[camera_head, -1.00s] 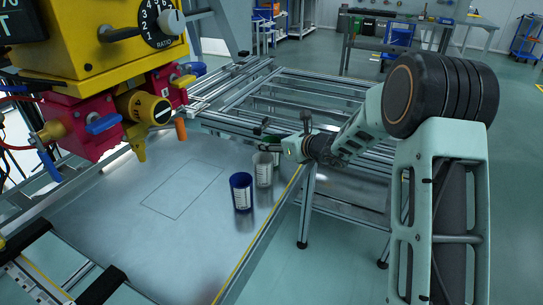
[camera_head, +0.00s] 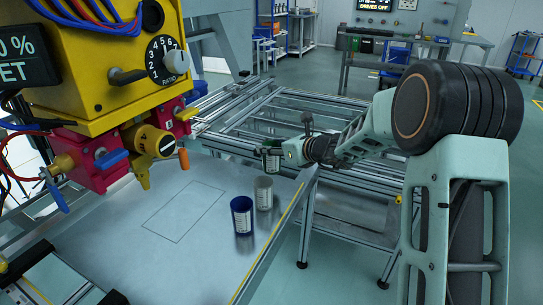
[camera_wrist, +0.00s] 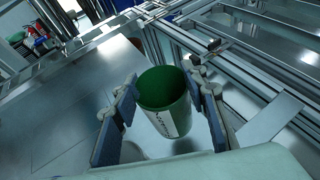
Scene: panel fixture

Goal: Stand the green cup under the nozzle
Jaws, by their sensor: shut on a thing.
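The green cup (camera_wrist: 166,100) is upright or slightly tilted between the two fingers of my gripper (camera_wrist: 160,118) in the wrist view. The fingers are shut on its sides, and its open mouth and white label show. In the head view the green cup (camera_head: 272,159) is small and partly hidden, at the end of my gripper (camera_head: 278,154), near the table's far right edge. The yellow nozzle (camera_head: 141,172) hangs below the yellow machine at the left. The cup is well to the right of it. An outlined rectangle (camera_head: 184,212) is marked on the metal table below and right of the nozzle.
A blue cup (camera_head: 241,215) and a grey-white cup (camera_head: 263,192) stand on the table (camera_head: 200,262) near its right edge, between my gripper and the front. The yellow machine (camera_head: 105,65) overhangs the left. The table around the outlined rectangle is clear.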

